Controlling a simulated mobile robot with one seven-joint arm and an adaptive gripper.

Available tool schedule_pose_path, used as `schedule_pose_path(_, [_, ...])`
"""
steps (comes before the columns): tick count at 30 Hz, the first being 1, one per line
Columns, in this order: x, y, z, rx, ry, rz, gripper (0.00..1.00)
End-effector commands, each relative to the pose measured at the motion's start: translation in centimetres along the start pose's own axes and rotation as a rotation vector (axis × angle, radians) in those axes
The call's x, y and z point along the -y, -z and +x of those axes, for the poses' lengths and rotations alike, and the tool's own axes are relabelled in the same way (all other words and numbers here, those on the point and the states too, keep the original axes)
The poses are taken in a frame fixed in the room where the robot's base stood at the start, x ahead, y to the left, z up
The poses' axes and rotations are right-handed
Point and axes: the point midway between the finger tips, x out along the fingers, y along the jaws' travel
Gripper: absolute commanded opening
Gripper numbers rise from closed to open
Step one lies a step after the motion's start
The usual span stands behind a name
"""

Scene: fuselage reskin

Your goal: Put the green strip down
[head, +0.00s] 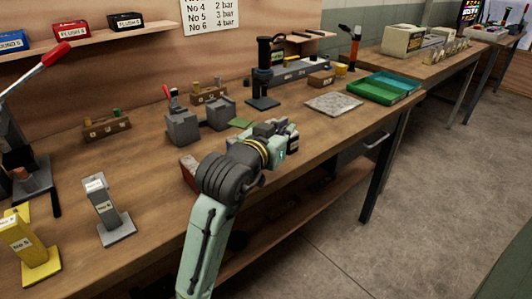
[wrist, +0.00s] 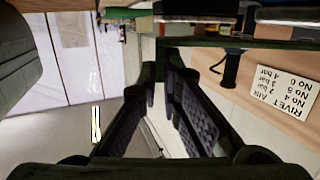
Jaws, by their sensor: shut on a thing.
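The green strip (head: 240,123) shows in the head view just left of my gripper, near the two grey blocks. My gripper (head: 278,130) is over the middle of the workbench, with the arm reaching in from the front edge. In the wrist view the two dark fingers of my gripper (wrist: 161,72) come together at their tips on the green strip (wrist: 235,44), which runs off to the right. The fingers hide part of the strip. I cannot tell whether the strip touches the bench top.
Two grey blocks (head: 183,128) stand left of my gripper. A black stand (head: 264,85) is behind it. A grey speckled plate (head: 333,103) and green trays (head: 384,87) lie to the right. Bare wood (head: 345,140) is free right of my gripper, up to the front edge.

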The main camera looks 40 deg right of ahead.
Motion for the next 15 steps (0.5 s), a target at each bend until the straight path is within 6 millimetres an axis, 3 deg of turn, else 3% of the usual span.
schedule_pose_path(15, [0.1, -6.2, 0.9, 0.001, 0.003, -0.002, 0.0])
